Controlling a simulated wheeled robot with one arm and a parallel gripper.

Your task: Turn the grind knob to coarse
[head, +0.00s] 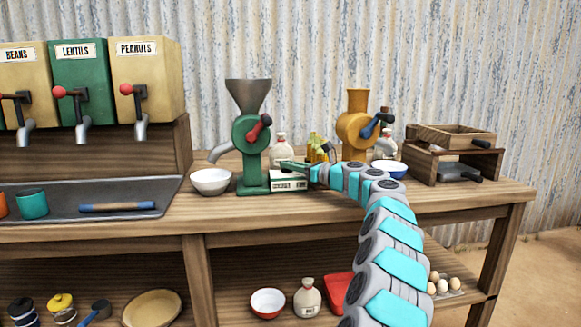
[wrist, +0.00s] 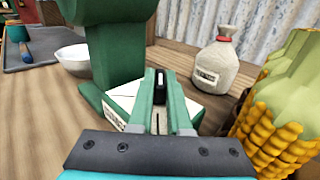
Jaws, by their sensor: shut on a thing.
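The green grinder (head: 251,150) with a grey hopper and red-handled crank stands on the counter. At its foot is a small green-and-white dial box (head: 289,184) with dark lettering, too small to read surely. My gripper (head: 296,165) reaches in from the right over this box. In the wrist view, my gripper (wrist: 159,98) has its green fingers shut on the dark grind knob (wrist: 159,82), which stands upright between the tips. The fingers hide much of the knob and dial, so its setting cannot be told.
A white bowl (head: 211,181) stands left of the grinder. A yellow grinder (head: 357,128) stands to the right. A sack-like bottle (wrist: 222,66) and corn cobs (wrist: 275,110) are close beside my gripper.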

